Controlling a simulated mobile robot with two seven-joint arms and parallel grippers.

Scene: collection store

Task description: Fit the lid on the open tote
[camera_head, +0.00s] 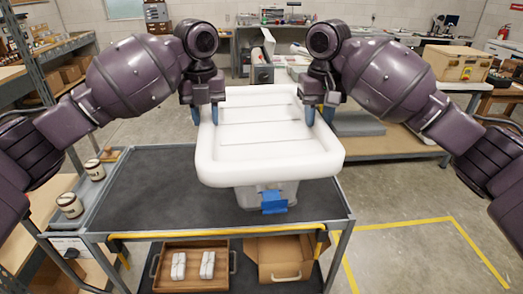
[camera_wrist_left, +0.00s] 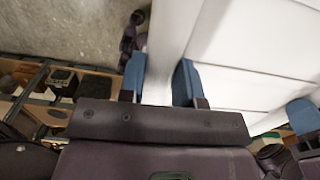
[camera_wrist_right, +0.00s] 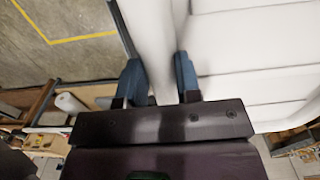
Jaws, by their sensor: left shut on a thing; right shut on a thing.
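The white lid (camera_head: 268,160) is a large ribbed tray-like panel with a raised rim, held between my two grippers above the cart. The tote (camera_head: 263,194) is a translucent bin under the lid, with a blue patch on its front. The lid hides its top, so I cannot tell whether they touch. My left gripper (camera_head: 207,112) is shut on the lid's left rim, with blue fingers astride it in the left wrist view (camera_wrist_left: 160,85). My right gripper (camera_head: 320,113) is shut on the lid's right rim, also seen in the right wrist view (camera_wrist_right: 158,82).
The dark cart top (camera_head: 150,195) is clear left of the tote. A wooden tray (camera_head: 190,268) and a cardboard box (camera_head: 282,262) sit on the lower shelf. A bench stands behind the tote.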

